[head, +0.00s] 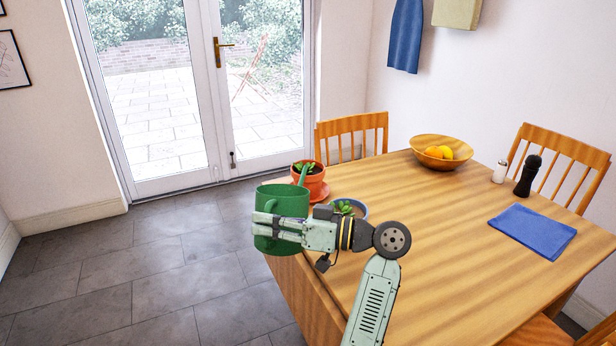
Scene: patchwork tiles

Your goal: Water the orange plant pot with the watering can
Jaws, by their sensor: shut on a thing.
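The green watering can (284,200) is held at the near left edge of the table, with its spout rising on its right side towards the orange pot. My gripper (275,222) is shut on the watering can, at the side facing me. The can looks about upright. The orange plant pot (313,186) stands on an orange saucer at the table's left corner, just behind the can, with a small green plant in it. The spout's end shows in front of the orange pot; I cannot tell whether it is over the rim. No water is visible.
A blue-grey pot with a plant (346,207) stands close by, partly hidden by my arm. A wooden bowl with yellow fruit (441,143), a white shaker (500,172), a black mill (527,176) and a blue cloth (533,231) are farther right. The table's middle (420,215) is clear.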

